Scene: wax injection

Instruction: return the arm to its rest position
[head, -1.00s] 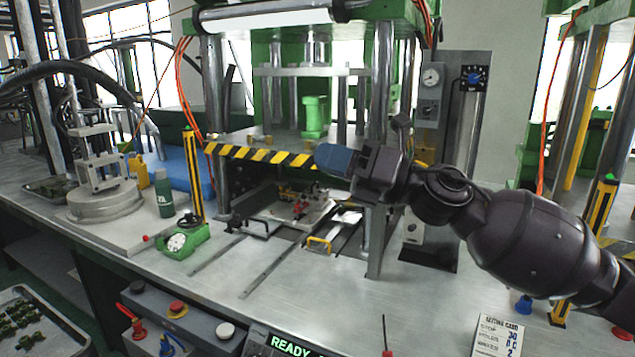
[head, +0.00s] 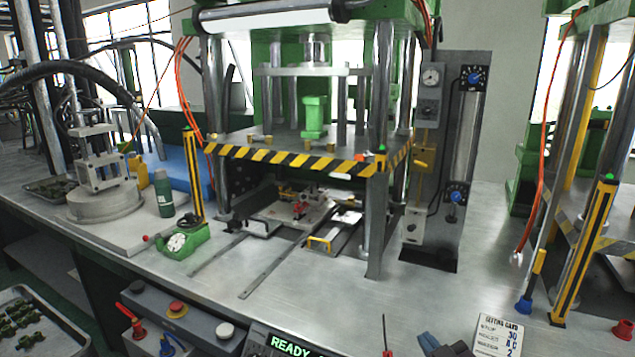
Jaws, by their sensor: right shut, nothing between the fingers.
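My right gripper (head: 429,342) shows only in part at the bottom edge of the head view, right of centre. It is dark with a bluish tip, is shut and holds nothing. It is low in front of the bench, left of the white setting card (head: 497,337), and apart from the press. The rest of my right arm is out of the picture. My left gripper is not in view.
The green press (head: 314,115) with a yellow-black striped bar (head: 262,155) stands mid-bench. A green-based dial gauge (head: 184,241) is at left. A striped post (head: 585,250) stands at right.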

